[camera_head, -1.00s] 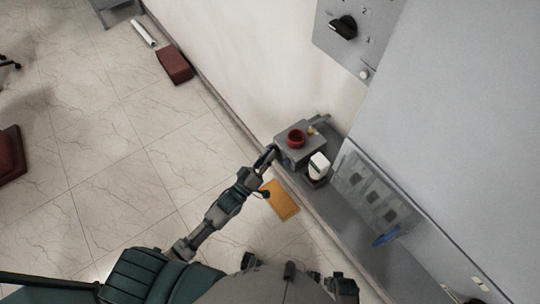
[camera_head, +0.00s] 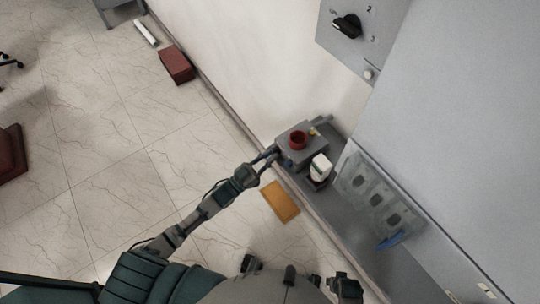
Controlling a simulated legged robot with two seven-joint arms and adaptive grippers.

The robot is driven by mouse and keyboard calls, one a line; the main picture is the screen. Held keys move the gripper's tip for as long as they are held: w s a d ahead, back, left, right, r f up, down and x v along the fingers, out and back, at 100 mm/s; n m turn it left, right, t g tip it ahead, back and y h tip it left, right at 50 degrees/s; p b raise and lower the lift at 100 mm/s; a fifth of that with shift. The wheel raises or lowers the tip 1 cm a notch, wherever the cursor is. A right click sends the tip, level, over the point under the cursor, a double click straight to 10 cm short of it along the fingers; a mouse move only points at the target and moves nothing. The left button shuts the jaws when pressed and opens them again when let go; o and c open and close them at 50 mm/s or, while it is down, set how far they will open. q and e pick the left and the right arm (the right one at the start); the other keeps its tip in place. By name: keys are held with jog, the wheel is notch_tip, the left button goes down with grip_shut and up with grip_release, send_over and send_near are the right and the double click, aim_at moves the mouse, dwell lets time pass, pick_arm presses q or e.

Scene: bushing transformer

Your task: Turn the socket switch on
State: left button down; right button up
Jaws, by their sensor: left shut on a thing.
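A grey box (camera_head: 314,152) with a red ring (camera_head: 298,139) on top stands at the wall, right of the picture's middle. My left gripper (camera_head: 268,154) reaches it from the left, its fingers against the box's near left side. It is shut on a small part there, which its fingers mostly hide. I cannot make out whether this part is the socket switch or which way it is set. A black rotary knob (camera_head: 346,27) is on a grey panel (camera_head: 344,54) with numbers at the upper right, apart from my gripper.
A white block (camera_head: 320,166) stands beside the red ring. A clear panel with dark sockets (camera_head: 380,197) and a blue item (camera_head: 389,242) are to the right. A yellow-orange plate (camera_head: 281,202) lies on the floor below the box. The tiled floor at left is mostly free.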

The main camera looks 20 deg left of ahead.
pick_arm(q)
jog(key=shift+f, duration=0.4)
jog(key=c, duration=1.4)
grip_release()
jog(key=shift+c, duration=0.2)
jog(key=shift+r, duration=0.15)
jog(key=shift+a, duration=0.1)
jog(key=v, duration=1.2)
